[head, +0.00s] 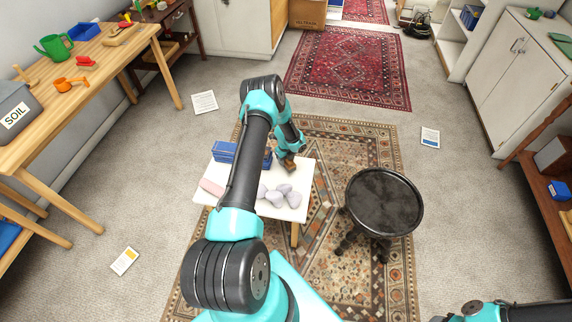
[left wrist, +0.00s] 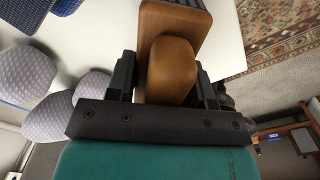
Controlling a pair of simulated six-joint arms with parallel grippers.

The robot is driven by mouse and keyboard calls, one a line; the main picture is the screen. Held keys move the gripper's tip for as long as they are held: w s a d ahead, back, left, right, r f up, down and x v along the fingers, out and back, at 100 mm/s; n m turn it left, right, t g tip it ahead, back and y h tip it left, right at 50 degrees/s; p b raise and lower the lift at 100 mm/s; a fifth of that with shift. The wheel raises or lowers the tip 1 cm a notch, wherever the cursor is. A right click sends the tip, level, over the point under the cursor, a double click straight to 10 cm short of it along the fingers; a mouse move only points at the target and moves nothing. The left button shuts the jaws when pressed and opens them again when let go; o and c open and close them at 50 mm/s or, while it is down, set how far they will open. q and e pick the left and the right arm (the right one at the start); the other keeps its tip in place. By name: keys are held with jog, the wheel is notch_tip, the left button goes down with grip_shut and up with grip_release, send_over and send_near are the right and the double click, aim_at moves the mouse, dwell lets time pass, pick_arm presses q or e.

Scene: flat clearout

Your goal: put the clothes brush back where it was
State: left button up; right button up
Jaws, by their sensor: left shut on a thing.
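The clothes brush, a brown wooden piece with a rounded grip on a flat block, shows in the left wrist view (left wrist: 172,65). My left gripper (left wrist: 168,85) is shut on its grip, with one black finger on each side. In the head view, my left gripper (head: 288,162) is at the back right part of the small white table (head: 300,188), and little of the brush shows there. I cannot tell whether the brush touches the tabletop. My right gripper is out of view; only part of its arm shows at the bottom right.
On the white table are several pale lavender lumps (head: 274,197), a pink block (head: 211,187) and a blue item (head: 224,151), partly behind my left arm. A round black stool (head: 384,201) stands to the right. A wooden bench (head: 75,85) with garden things runs along the left.

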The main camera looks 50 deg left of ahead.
aim_at(286, 163)
pick_arm(q)
jog(key=shift+f, duration=1.9)
jog(key=shift+f, duration=0.1)
jog(key=o, duration=1)
jog(key=shift+c, duration=0.2)
notch_tip(286, 163, up, 12)
jog(key=shift+r, duration=0.15)
